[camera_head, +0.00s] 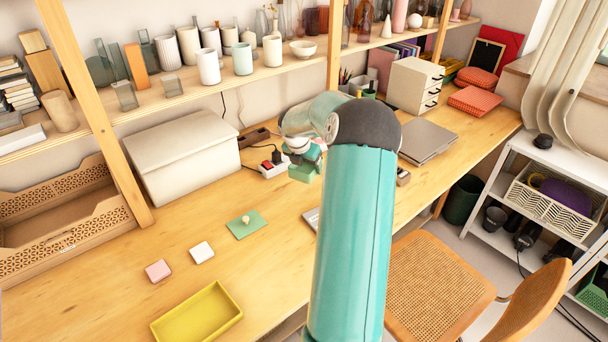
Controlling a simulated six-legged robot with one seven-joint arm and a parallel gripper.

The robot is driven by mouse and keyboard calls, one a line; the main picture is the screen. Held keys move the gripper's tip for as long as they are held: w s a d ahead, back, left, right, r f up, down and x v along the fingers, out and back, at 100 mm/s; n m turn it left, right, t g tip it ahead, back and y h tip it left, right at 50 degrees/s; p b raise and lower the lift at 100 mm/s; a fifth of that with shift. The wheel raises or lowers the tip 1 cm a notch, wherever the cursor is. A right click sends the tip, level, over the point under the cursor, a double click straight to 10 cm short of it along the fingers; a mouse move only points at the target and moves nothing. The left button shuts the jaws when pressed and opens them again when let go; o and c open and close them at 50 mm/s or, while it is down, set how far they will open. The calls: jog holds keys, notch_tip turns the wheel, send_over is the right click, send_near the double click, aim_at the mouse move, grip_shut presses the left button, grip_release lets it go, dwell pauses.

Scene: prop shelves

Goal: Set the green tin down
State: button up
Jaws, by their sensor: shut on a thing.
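The green tin (302,173) is a small green block-like thing at the end of my arm, above the wooden desk. My gripper (305,160) is shut on it. The arm's large teal link and dark joint hide part of the gripper and the area to the right of it. From this view I cannot tell whether the tin touches the desk.
A green flat piece with a pale knob (247,224), a white block (201,252), a pink block (158,270) and a yellow tray (160,329) lie front left. Bare desk (190,215) lies between.

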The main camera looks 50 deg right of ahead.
aim_at(304, 168)
jog(key=w+d+f, duration=0.1)
jog(key=f, duration=0.1)
jog(key=w+d+f, duration=0.1)
jog(key=f, duration=0.1)
jog(key=w+d+f, duration=0.1)
jog(key=f, duration=0.1)
jog(key=shift+w+d, duration=0.25)
jog(key=shift+w, duration=0.15)
jog(key=shift+w+f, duration=0.1)
jog(key=shift+f, duration=1.4)
jog(key=shift+f, duration=0.15)
jog(key=o, duration=1)
jog(key=shift+o, duration=0.2)
jog(key=shift+r, duration=0.55)
jog(key=v, duration=1.1)
jog(key=shift+a, duration=0.2)
